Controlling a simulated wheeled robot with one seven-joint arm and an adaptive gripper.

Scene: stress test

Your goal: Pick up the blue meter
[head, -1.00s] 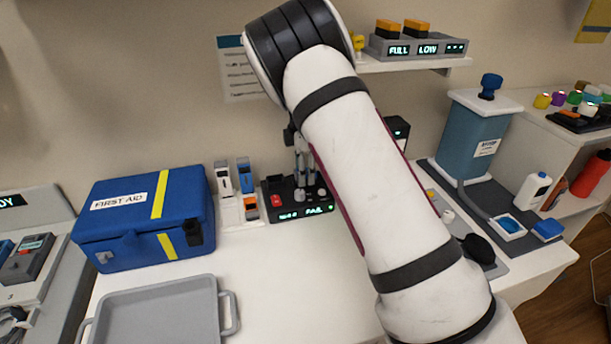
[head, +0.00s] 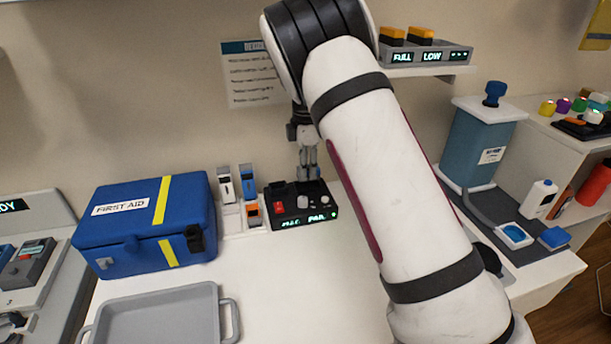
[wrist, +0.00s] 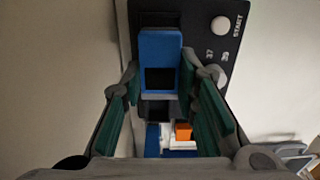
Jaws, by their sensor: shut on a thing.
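The blue meter (wrist: 160,50) shows in the wrist view as a blue body with a dark square window, between the fingertips of my gripper (wrist: 160,78). The teal finger pads are shut on its sides. It overlaps a black unit with a white START button (wrist: 221,26); I cannot tell whether it still touches that unit. In the head view my gripper (head: 308,170) points down over the black tester (head: 302,203) with a lit display. The held meter is not clear there.
A blue first aid case (head: 130,235) and a grey tray (head: 150,312) are further left. A shelf (head: 430,70) is above right. The front middle counter is clear.

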